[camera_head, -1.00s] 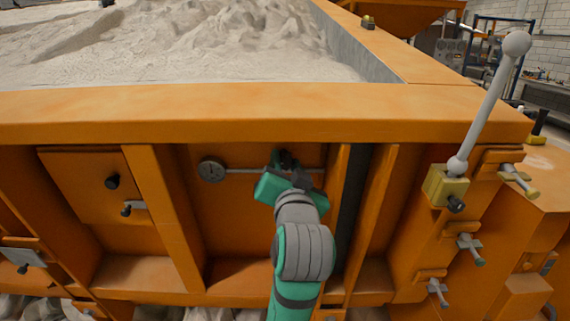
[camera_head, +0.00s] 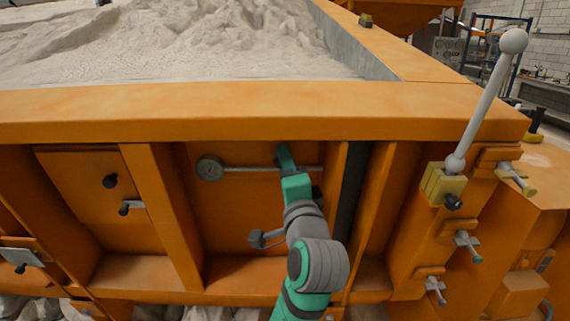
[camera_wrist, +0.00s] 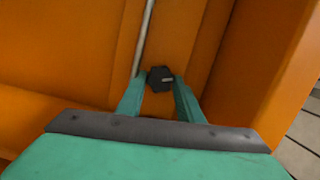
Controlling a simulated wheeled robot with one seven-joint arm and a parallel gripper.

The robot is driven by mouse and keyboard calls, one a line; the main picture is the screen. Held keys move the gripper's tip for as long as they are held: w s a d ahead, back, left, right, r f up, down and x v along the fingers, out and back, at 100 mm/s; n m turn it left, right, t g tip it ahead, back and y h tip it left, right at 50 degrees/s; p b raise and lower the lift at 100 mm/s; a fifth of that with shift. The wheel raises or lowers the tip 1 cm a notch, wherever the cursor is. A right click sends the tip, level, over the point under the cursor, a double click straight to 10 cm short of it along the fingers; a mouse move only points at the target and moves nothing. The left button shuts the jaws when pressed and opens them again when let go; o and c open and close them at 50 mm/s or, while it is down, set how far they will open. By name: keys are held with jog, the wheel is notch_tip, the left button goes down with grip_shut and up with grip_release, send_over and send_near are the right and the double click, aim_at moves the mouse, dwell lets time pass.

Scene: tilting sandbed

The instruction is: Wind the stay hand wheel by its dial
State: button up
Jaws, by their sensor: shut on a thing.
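The stay hand wheel is mostly hidden behind my gripper (camera_head: 293,180) in the head view. In the wrist view a small dark knob with a light mark, which I take for the hand wheel (camera_wrist: 161,79), sits between my two teal fingertips. My gripper is shut on it, against the orange recessed panel. The round grey dial (camera_head: 210,168) is left of my gripper in the head view, with a thin pale rod running right from it behind my gripper. The dial's reading is too small to tell. A pale rod also shows in the wrist view (camera_wrist: 145,40).
Orange upright ribs (camera_head: 161,215) flank the recess, and the sandbed rim (camera_head: 250,112) overhangs it. A white ball-topped lever (camera_head: 484,105) stands at the right, above several clamp handles. A panel with black knobs (camera_head: 85,190) is at the left.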

jog(key=shift+d+f+m, duration=0.1)
jog(key=shift+f+m, duration=0.1)
jog(key=shift+m, duration=1.1)
jog(key=o, duration=1.1)
jog(key=shift+c, duration=0.2)
jog(key=shift+s, duration=0.1)
